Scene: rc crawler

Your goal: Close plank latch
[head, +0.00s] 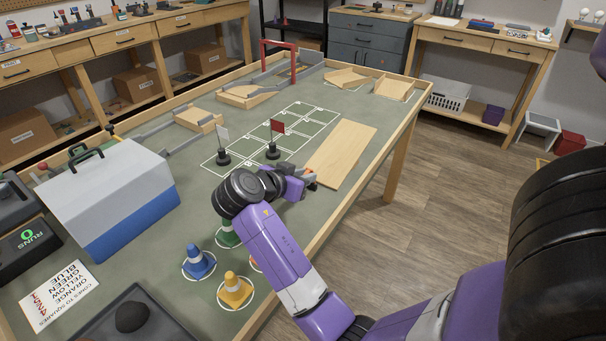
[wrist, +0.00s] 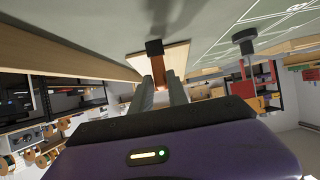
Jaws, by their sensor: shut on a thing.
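The pale wooden plank (head: 343,153) lies on the green table along its right edge, and its end shows in the wrist view (wrist: 180,52). My gripper (head: 309,179) is at the plank's near end, low over the table. In the wrist view, its two fingers (wrist: 161,80) are closed around a small part, which seems to be the plank latch. A small orange-red piece, likely this latch (head: 312,186), shows at the fingertips. A black block (wrist: 154,47) and a reddish-brown strip (wrist: 157,66) show there too. The fingers hide much of the latch, so I cannot tell its position.
A red flag (head: 277,127) and a white flag (head: 222,135) stand on black bases left of the plank. Blue (head: 199,262) and yellow (head: 235,290) cones stand nearer. A grey-and-blue toolbox (head: 110,198) is at left. The table's wooden rim (head: 352,203) runs close by.

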